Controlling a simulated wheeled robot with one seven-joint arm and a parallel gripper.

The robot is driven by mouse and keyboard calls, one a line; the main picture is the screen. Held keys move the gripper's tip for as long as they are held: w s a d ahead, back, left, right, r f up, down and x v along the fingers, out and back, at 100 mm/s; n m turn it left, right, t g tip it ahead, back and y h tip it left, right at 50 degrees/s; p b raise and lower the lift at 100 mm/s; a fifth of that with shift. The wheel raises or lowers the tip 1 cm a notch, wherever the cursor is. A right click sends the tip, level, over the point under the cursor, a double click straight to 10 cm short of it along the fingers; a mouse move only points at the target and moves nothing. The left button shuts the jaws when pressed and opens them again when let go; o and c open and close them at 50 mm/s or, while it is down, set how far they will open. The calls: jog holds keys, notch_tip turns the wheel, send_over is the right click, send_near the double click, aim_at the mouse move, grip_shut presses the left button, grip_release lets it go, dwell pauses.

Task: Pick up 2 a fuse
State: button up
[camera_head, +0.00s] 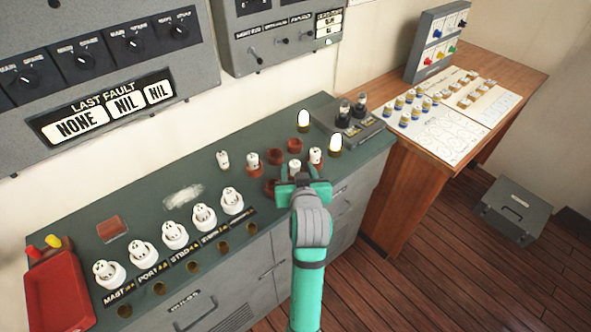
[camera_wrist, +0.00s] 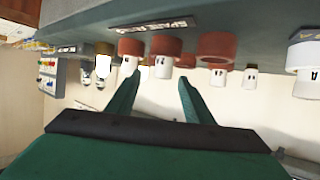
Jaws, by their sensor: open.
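Several small white fuses stand on the green counter top. One fuse (camera_head: 222,160) stands directly on the counter. Others stand in brown round holders: one at the left (camera_head: 253,160), one at the right (camera_head: 315,156), and one fuse (camera_head: 295,167) just beyond my gripper (camera_head: 303,178). In the wrist view, which is upside down, my gripper (camera_wrist: 160,84) is open and empty. A fuse in a brown holder (camera_wrist: 163,66) appears ahead between its fingertips, apart from them. Another fuse (camera_wrist: 131,48) is just left of it. My gripper partly hides the nearest holders in the head view.
Empty brown holders (camera_head: 274,156) stand among the fuses. A row of white round sockets (camera_head: 204,217) is to the left, with a red tray (camera_head: 58,293) at the far left. White lamps (camera_head: 335,144) and a grey tester box (camera_head: 352,125) stand to the right.

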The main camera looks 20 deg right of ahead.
aim_at(295, 163)
jog(key=x, duration=0.4)
jog(key=shift+w+a+r, duration=0.15)
jog(key=shift+w+a, duration=0.1)
jog(key=shift+a, duration=0.05)
jog(key=shift+s+d, duration=0.15)
jog(key=shift+d, duration=0.05)
jog(key=c, duration=1.1)
jog(key=shift+r, duration=0.15)
